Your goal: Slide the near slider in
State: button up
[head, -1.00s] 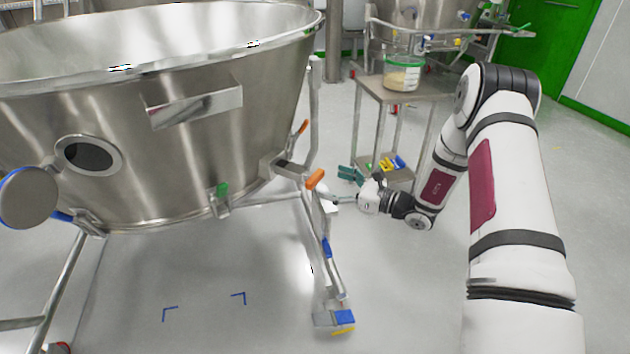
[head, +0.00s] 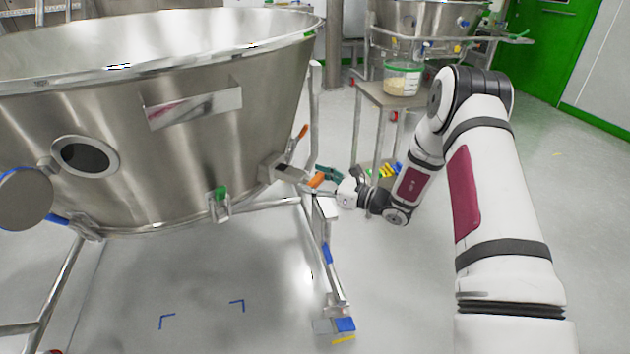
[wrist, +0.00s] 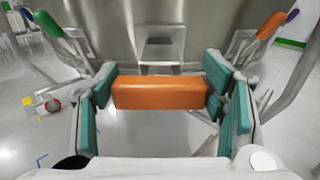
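The near slider shows as an orange block-shaped handle (head: 317,180) at the right side of the steel bowl's frame, above the leg. In the wrist view the orange handle (wrist: 160,93) lies level across the middle, between the teal finger pads. My gripper (wrist: 160,86) is open, with one finger at each end of the handle. A small gap seems to show at the right end; contact at the left cannot be told. In the head view my gripper (head: 328,174) is small and partly overlaps the handle. A steel bracket (wrist: 160,52) stands behind the handle.
The large steel bowl (head: 200,130) fills the left. A second orange handle (head: 300,131) sits farther back on its frame. A wheeled leg with a blue pedal (head: 345,324) stands below. A steel trolley (head: 385,97) carries a tub (head: 402,78) behind my arm. Floor at right is clear.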

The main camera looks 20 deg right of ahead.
aim_at(318, 181)
jog(key=c, duration=0.4)
jog(key=x, duration=0.8)
jog(key=shift+w, duration=0.1)
jog(key=o, duration=1.7)
jog(key=shift+a, duration=0.1)
jog(key=shift+s+d, duration=0.35)
jog(key=shift+d, duration=0.1)
jog(key=v, duration=1.1)
jog(key=shift+a, duration=0.1)
